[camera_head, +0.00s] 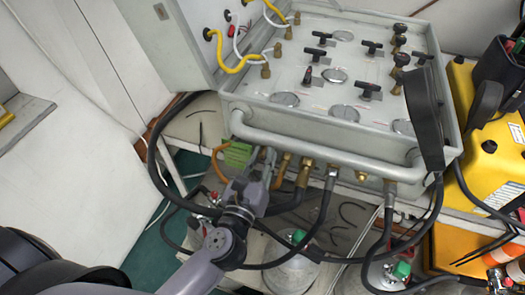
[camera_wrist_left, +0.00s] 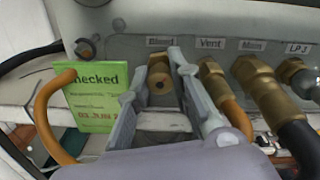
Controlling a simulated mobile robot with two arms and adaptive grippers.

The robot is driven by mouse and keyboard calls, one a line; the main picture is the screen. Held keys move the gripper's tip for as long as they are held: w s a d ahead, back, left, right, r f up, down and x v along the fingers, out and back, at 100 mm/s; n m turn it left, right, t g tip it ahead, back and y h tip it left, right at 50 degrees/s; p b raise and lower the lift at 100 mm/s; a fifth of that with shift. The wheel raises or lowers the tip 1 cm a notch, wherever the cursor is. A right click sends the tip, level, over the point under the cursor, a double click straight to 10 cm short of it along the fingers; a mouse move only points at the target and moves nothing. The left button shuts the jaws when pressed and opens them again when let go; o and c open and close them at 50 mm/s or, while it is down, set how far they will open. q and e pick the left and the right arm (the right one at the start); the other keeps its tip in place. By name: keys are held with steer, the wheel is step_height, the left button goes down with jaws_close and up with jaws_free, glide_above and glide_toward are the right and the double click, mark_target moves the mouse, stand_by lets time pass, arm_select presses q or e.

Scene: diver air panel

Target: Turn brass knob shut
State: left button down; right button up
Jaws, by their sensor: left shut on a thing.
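The brass knob (camera_wrist_left: 159,84) sits under the label "Bleed" on the front face of the grey air panel (camera_wrist_left: 120,30). In the left wrist view my left gripper (camera_wrist_left: 160,68) has one finger on each side of the knob, and it is shut on it. In the head view my left gripper (camera_head: 263,160) reaches up to the panel's lower front edge from below, and its fingers hide the knob there.
A green "checked" tag (camera_wrist_left: 92,100) on an orange loop hangs to the left. A grey bar (camera_head: 320,150) runs along the panel front. Black hoses loop below.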

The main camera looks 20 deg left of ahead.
arm_select(q)
steer(key=m+p, duration=0.2)
steer(key=m, duration=0.1)
steer(key=m+p, duration=0.2)
steer(key=m, duration=0.1)
steer(key=shift+r+m, duration=0.2)
steer(key=shift+m, duration=0.1)
steer(key=m+p, duration=0.3)
steer(key=m, duration=0.2)
steer(key=shift+f, duration=0.1)
steer(key=shift+f+m, duration=0.1)
steer(key=shift+m, duration=0.2)
steer(key=c, duration=1.7)
jaws_free()
steer(key=s, duration=1.2)
steer(key=shift+a+f, duration=0.15)
